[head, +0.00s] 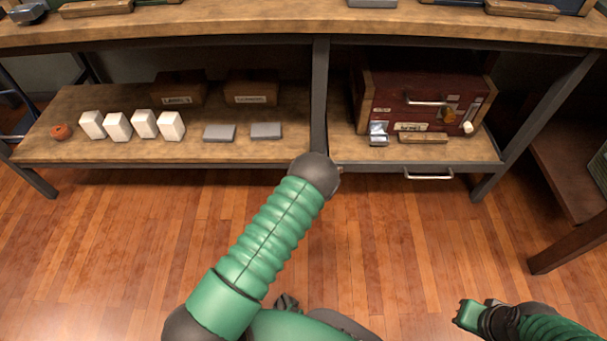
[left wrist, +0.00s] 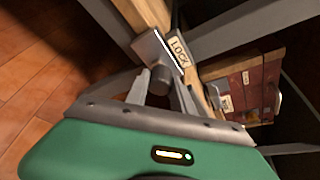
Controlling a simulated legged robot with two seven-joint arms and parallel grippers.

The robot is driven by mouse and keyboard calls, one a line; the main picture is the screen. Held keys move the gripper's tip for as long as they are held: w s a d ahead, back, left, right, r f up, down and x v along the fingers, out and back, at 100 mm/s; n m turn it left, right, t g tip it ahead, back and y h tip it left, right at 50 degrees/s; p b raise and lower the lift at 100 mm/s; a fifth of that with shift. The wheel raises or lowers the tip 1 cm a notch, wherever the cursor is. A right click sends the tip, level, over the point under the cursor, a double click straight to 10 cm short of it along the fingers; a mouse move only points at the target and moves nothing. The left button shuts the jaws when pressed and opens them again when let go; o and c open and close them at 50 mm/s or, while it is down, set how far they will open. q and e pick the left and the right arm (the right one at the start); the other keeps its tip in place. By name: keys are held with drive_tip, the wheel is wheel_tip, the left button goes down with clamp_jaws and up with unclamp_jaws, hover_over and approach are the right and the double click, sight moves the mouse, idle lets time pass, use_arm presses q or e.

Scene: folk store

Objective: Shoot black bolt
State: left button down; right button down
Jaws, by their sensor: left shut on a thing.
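In the left wrist view, a dark cylindrical knob (left wrist: 160,79), which looks like the black bolt, stands out from a grey metal plate (left wrist: 150,47). A label reading "LOCK" (left wrist: 180,53) is beside it on the wooden edge. My left gripper (left wrist: 162,90) has its two grey fingers on either side of the knob and is shut on it. In the head view, my left arm hides the left gripper and the bolt near the central post. My right gripper (head: 478,314) is low at the right, away from the shelf; its jaws are unclear.
A dark red chest (head: 425,105) stands on the right shelf, with a wooden block (head: 423,138) in front. A metal handle (head: 428,175) is below. The left shelf (head: 75,147) holds several white blocks (head: 117,127) and two grey blocks (head: 219,132). A side table (head: 560,170) stands right.

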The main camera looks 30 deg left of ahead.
use_arm(q)
drive_tip(key=shift+d, duration=0.2)
drive_tip(key=c, duration=1.1)
unclamp_jaws()
drive_tip(key=shift+w, duration=0.1)
drive_tip(key=p+v, duration=0.8)
drive_tip(key=v, duration=0.9)
drive_tip(key=shift+w+a, duration=0.1)
